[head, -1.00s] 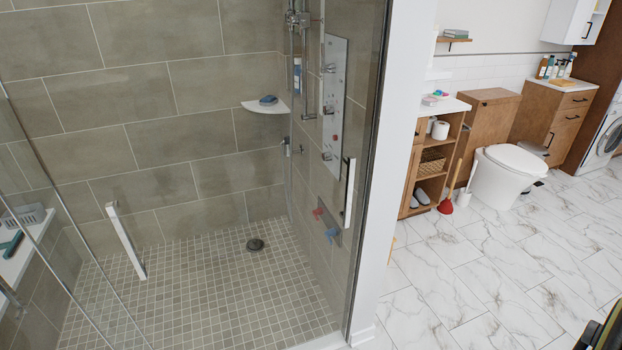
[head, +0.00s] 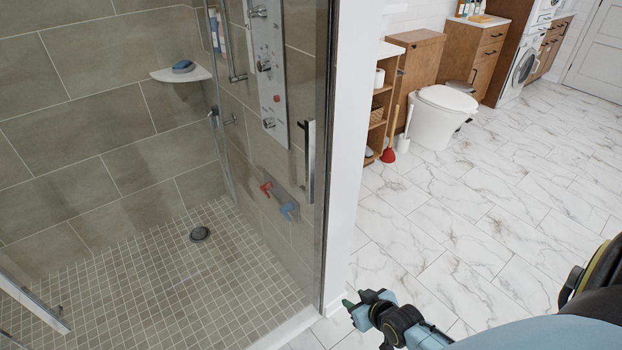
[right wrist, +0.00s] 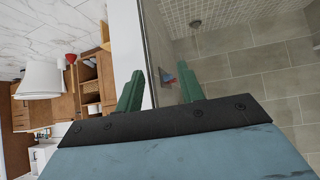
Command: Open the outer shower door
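The shower's glass front fills the left half of the head view. One upright handle (head: 311,160) is near the glass front's right edge, by the metal frame (head: 325,160). A second bar handle (head: 38,305) shows at the lower left. I cannot tell from this view which handle is on the outer door. My right gripper (head: 350,302) is low in front of the white wall end, right of and below the right handle, touching nothing visible. In the right wrist view its green fingers (right wrist: 160,92) are apart with nothing between them. My left gripper is out of view.
A white wall end (head: 350,130) stands right of the shower. Beyond it are a red plunger (head: 388,155), a toilet (head: 440,115) and wooden cabinets (head: 415,65). The marble floor (head: 470,210) to the right is open. Inside the shower are a corner shelf (head: 180,73) and a drain (head: 200,233).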

